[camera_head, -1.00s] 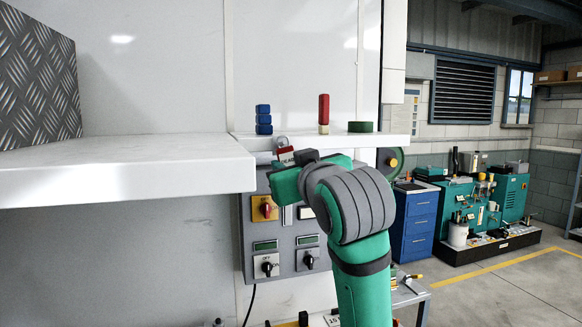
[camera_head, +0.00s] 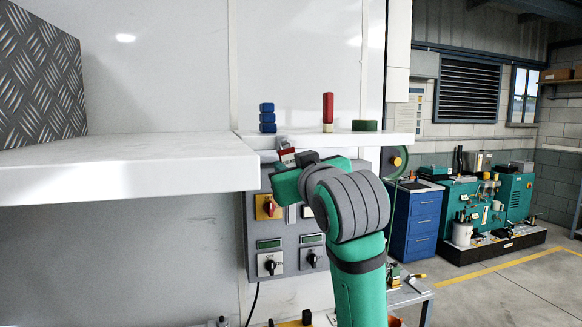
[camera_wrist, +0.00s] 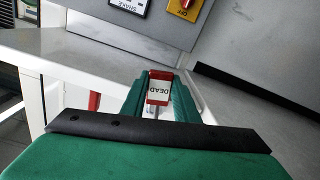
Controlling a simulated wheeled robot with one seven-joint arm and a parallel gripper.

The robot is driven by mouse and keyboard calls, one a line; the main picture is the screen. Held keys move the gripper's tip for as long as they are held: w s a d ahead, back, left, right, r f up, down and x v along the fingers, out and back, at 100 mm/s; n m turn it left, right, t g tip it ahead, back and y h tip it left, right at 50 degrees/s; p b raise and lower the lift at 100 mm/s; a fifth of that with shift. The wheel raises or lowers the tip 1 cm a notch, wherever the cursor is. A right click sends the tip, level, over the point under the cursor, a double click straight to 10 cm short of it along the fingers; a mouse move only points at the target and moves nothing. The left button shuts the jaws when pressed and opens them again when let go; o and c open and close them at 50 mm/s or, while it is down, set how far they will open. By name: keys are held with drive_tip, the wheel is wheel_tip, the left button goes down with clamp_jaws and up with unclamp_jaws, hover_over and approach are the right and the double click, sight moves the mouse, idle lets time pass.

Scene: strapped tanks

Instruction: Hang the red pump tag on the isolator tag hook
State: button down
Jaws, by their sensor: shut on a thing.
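A red tag (camera_wrist: 158,78) with a white label reading "DEAD" is between the green fingers of my gripper (camera_wrist: 157,104) in the wrist view. My gripper is shut on it. In the head view the red tag (camera_head: 287,152) shows just beyond my wrist, in front of the upper part of the grey panel, with a grey loop above it. My wrist hides the fingers there. The isolator, a yellow plate with a red knob (camera_head: 268,207), is on the panel below the tag; it also shows in the wrist view (camera_wrist: 186,6). I cannot make out the tag hook.
A white shelf (camera_head: 120,165) juts out at the left. A narrower ledge carries a blue stack (camera_head: 267,117), a red block (camera_head: 328,112) and a green disc (camera_head: 365,125). The grey panel (camera_head: 290,235) has black knobs lower down. A bench (camera_head: 408,297) is below at the right.

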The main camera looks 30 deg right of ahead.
drive_tip(key=c, duration=1.3)
unclamp_jaws()
drive_tip(key=v, duration=1)
drive_tip(key=shift+s, duration=0.35)
drive_tip(key=shift+w+a, duration=0.1)
